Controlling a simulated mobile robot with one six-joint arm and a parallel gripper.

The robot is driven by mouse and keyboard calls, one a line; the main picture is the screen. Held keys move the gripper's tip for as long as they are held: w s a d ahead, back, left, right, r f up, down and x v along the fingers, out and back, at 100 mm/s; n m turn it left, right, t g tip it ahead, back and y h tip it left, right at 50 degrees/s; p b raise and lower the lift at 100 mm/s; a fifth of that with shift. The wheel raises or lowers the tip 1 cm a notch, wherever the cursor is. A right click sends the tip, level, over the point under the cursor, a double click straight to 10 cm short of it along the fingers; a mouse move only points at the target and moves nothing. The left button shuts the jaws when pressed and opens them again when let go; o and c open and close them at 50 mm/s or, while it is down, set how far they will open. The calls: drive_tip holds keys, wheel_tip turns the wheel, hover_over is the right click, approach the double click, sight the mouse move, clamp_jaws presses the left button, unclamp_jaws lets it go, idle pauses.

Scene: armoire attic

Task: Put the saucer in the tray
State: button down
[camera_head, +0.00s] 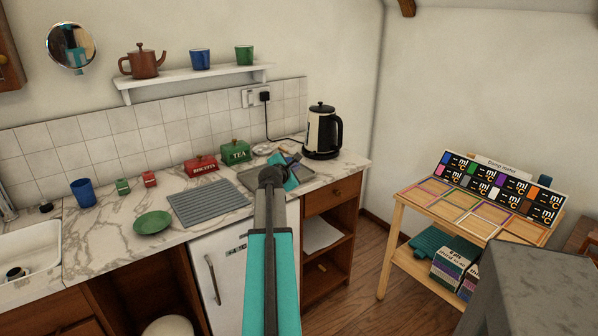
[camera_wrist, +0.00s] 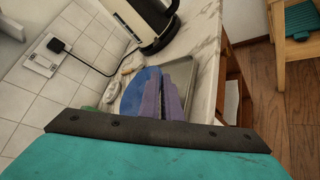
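A green saucer-like dish (camera_head: 153,222) lies flat on the marble counter, left of the ribbed grey mat. A grey tray (camera_head: 231,183) sits on the counter by the kettle, partly hidden by my arm; its rim also shows in the wrist view (camera_wrist: 206,82). My gripper (camera_head: 289,163) is low over the tray. In the wrist view its purplish fingers (camera_wrist: 166,98) are close together. A blue rounded thing (camera_wrist: 138,90), perhaps a saucer, shows against the left finger, tilted. I cannot tell whether the fingers grip it.
A black and white kettle (camera_head: 322,132) stands right behind the tray. Green tea (camera_head: 235,151) and red biscuit (camera_head: 201,165) tins stand to its left. A blue cup (camera_head: 83,192) and the sink (camera_head: 29,250) are at the far left. Small pale items (camera_wrist: 130,64) lie behind the tray.

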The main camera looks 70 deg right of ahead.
drive_tip(key=shift+d+f, duration=0.15)
drive_tip(key=shift+d, duration=1.9)
drive_tip(key=shift+f, duration=0.15)
drive_tip(key=shift+a+f, duration=0.1)
drive_tip(key=shift+f, duration=1.5)
drive_tip(key=c, duration=2)
unclamp_jaws()
drive_tip(key=shift+f, duration=0.1)
drive_tip(key=shift+s+a, duration=0.1)
drive_tip(key=shift+v, duration=5.9)
